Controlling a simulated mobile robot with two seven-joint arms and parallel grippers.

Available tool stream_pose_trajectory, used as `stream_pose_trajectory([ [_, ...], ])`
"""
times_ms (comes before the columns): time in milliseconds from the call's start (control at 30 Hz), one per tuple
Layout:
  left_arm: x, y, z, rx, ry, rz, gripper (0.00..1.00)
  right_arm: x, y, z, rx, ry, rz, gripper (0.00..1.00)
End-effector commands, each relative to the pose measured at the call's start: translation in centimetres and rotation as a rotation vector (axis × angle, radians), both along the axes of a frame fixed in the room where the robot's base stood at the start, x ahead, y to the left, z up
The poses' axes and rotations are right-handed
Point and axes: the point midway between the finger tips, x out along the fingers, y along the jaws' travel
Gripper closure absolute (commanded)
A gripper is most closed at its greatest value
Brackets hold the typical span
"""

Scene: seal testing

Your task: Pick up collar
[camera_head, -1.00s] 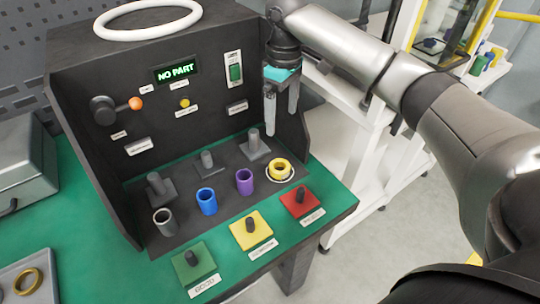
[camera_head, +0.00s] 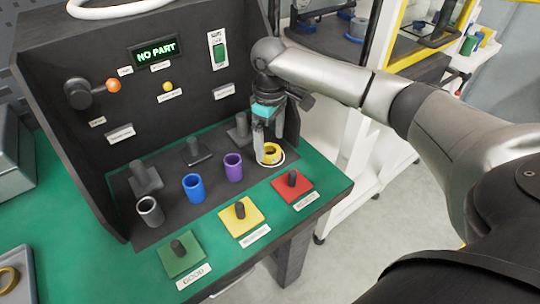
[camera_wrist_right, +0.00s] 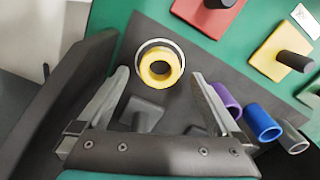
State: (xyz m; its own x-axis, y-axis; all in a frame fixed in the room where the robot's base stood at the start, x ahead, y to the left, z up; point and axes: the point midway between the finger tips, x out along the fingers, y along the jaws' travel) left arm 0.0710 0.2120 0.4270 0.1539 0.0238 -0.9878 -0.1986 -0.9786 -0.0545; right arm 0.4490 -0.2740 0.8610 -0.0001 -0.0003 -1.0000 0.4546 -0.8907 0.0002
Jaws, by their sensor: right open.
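The yellow collar (camera_head: 272,159) stands on the dark base plate at the right end of the row of cylinders, inside a white ring mark. My right gripper (camera_head: 268,143) is open and empty, just above and behind the collar, with fingers pointing down. One finger partly covers the collar. In the right wrist view the collar (camera_wrist_right: 174,68) shows ahead, between the two open fingertips and apart from both. My left gripper is not in view.
Purple (camera_head: 233,168), blue (camera_head: 194,188) and grey (camera_head: 150,212) cylinders stand left of the collar. Green (camera_head: 181,262), yellow (camera_head: 239,222) and red (camera_head: 292,190) pads with dark pegs lie in front. The dark panel (camera_head: 110,95) rises behind. A tray (camera_head: 22,262) with a gold ring sits at left.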

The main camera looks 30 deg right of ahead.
Motion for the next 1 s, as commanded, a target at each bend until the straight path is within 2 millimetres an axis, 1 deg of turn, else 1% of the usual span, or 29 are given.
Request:
stream_pose_trajectory([
  [33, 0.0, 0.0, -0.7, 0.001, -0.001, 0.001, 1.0, -0.1, 0.0, -1.2, 0.0, 0.001, -0.001, 0.0],
  [100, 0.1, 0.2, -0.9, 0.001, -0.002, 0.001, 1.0, -0.1, 0.0, -2.0, -0.001, 0.002, -0.001, 0.0],
  [200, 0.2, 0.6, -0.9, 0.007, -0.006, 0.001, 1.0, 0.0, 0.0, -2.4, -0.001, 0.0, -0.001, 0.0],
  [367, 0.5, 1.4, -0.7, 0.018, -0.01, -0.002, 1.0, 0.0, 0.0, -2.2, 0.0, -0.001, -0.001, 0.0],
  [667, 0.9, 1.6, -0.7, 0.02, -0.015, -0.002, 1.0, 0.0, 0.0, -2.2, 0.0, -0.001, 0.0, 0.34],
  [1000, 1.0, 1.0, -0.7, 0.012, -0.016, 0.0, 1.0, 0.0, 0.0, -2.2, 0.0, -0.001, -0.001, 0.72],
])
